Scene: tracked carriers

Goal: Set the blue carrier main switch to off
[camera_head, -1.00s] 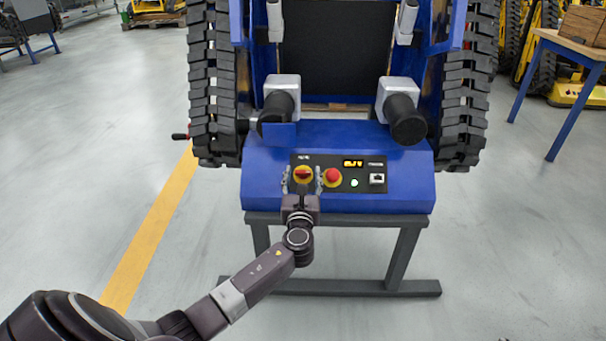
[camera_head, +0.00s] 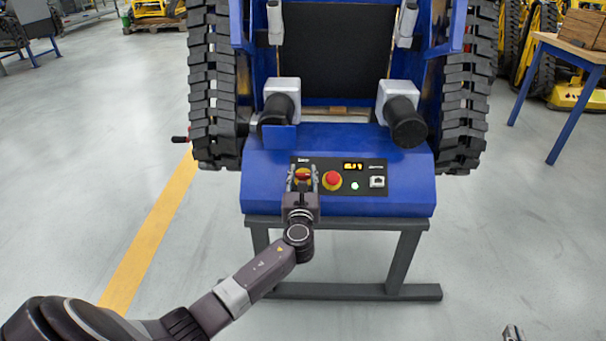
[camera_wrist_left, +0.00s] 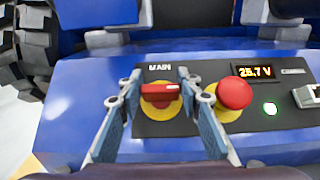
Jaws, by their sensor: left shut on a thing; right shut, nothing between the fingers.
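The blue carrier (camera_head: 260,186) has a black control panel. The main switch (camera_wrist_left: 160,92), a red handle on a yellow disc, is labelled MAIN in the left wrist view; its handle lies about horizontal there. My left gripper (camera_head: 303,180) is at the switch, one finger on each side, shut on the red handle; the fingers partly hide it in the head view. A small part of my right gripper (camera_head: 513,333) shows at the bottom edge of the head view, shut and empty.
Right of the switch are a red emergency-stop button (camera_wrist_left: 234,93), a lit display (camera_wrist_left: 256,71) reading 25.7 V, a lit green lamp (camera_wrist_left: 270,108) and a socket (camera_head: 377,182). Black rollers (camera_head: 405,122) stand above the panel. The floor in front is clear.

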